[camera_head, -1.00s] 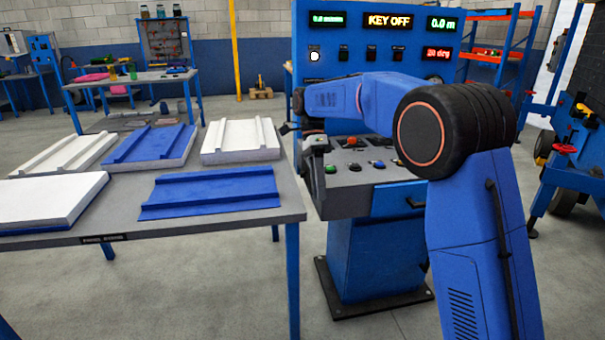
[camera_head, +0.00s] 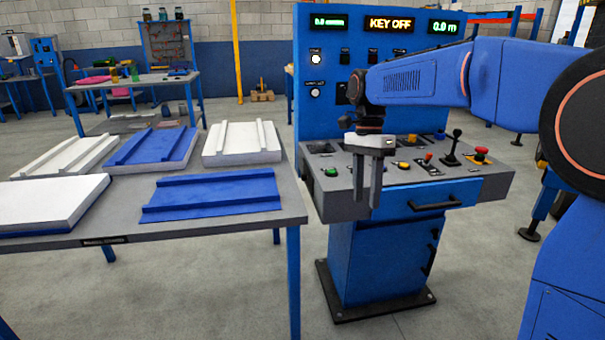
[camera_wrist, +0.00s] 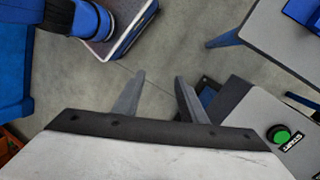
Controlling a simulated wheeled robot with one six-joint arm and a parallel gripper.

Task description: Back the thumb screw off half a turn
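I cannot make out a thumb screw in either view. My gripper (camera_head: 365,205) hangs with its fingers pointing down, in front of the control desk (camera_head: 466,189) in the head view. Its two fingers are apart with nothing between them. In the wrist view my gripper (camera_wrist: 160,76) also shows spread fingers, with bare floor between and beyond the tips. A green start button (camera_head: 331,172) lies left of the fingers in the head view; it also shows in the wrist view (camera_wrist: 282,135), at the right. My arm hides part of the upright display panel (camera_head: 325,75).
A table (camera_head: 290,207) with white and blue ribbed panels stands left of the desk. The desk carries a joystick (camera_head: 453,145), a red mushroom button (camera_head: 481,151) and several knobs. A drawer handle (camera_head: 434,206) juts from its front. The floor before table and desk is clear.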

